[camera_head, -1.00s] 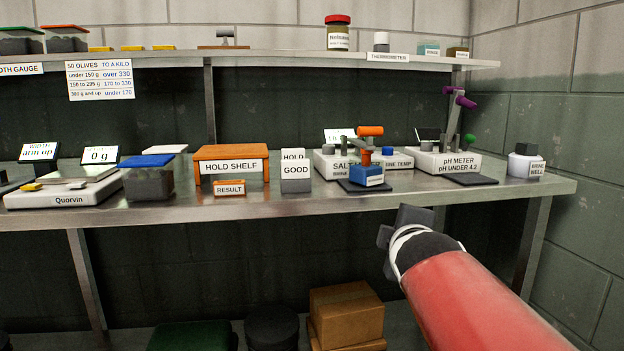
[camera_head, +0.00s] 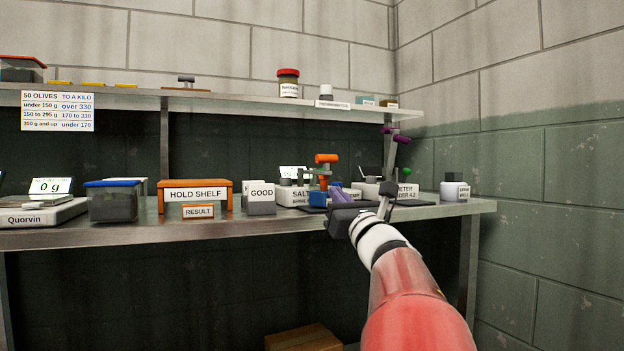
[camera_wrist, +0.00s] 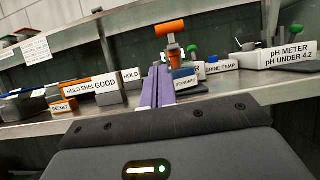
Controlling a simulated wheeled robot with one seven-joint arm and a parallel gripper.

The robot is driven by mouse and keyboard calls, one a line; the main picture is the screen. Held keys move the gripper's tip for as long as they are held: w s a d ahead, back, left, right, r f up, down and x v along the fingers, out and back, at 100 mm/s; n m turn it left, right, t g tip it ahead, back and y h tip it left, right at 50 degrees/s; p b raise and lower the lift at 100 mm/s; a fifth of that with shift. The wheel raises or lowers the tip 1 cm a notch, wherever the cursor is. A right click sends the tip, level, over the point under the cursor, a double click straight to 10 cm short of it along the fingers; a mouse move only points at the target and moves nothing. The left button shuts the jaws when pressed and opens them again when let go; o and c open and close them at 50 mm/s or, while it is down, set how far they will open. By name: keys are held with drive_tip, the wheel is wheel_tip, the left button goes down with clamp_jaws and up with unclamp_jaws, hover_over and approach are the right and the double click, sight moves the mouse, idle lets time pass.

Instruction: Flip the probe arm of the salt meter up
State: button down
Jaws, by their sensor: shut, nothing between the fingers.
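The salt meter (camera_head: 293,196) is a white box on the bench, its label partly hidden in the head view. Its probe arm carries an orange crossbar (camera_head: 326,158) and an orange upright part above a blue block, which reads STANDARD (camera_wrist: 184,78) in the wrist view. The crossbar also shows in the wrist view (camera_wrist: 169,28). My gripper (camera_head: 341,196) has purple fingers held together, with nothing between them. In the head view it is in front of the meter, below the crossbar. In the wrist view the fingertips (camera_wrist: 158,72) appear just left of the blue block; contact cannot be told.
The GOOD box (camera_head: 261,197) and orange hold shelf (camera_head: 194,183) stand left. A brine well (camera_head: 454,190) is near the bench's right end. An upper shelf (camera_head: 230,102) runs behind.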

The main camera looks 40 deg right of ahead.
drive_tip(key=p+x, duration=0.2)
drive_tip(key=x, duration=0.8)
drive_tip(key=shift+r, duration=0.1)
